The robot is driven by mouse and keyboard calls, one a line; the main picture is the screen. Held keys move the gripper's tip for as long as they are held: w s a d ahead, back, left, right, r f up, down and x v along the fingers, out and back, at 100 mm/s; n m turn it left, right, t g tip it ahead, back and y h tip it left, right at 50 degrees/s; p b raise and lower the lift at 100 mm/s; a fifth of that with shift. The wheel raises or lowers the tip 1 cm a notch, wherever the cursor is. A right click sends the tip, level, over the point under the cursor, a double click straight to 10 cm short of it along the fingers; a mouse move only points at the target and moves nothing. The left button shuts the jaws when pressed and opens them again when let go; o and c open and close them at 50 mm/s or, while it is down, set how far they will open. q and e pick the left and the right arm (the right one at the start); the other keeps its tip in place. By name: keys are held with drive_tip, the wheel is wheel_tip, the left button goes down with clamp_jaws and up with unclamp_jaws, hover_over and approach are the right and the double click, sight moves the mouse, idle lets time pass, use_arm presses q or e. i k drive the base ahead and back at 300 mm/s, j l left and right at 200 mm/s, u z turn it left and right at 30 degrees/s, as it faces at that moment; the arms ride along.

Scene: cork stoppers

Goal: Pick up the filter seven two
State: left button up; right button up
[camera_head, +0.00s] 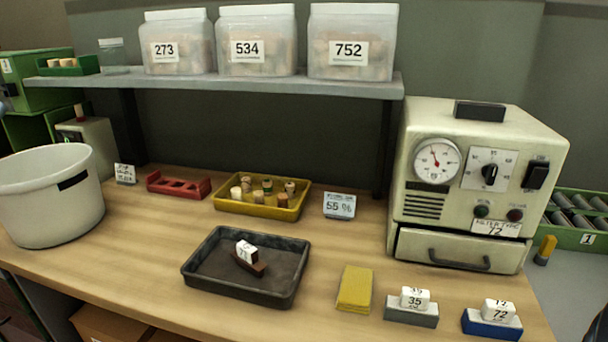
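A white block marked 72 (499,309) sits on a blue base (491,326) at the front right of the bench. A similar white block marked 35 (415,298) sits on a grey base (411,316) to its left. Neither of my grippers is visible.
A cream machine (480,165) labelled FILTER TYPE 72 stands behind the blocks. A yellow cloth (354,289) lies left of the grey base. A yellow tray (262,209) holds several corks. A white bucket (48,205) stands at left. Jars line the shelf (230,85).

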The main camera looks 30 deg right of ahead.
sight(494, 313)
drive_tip(key=z, duration=2.2)
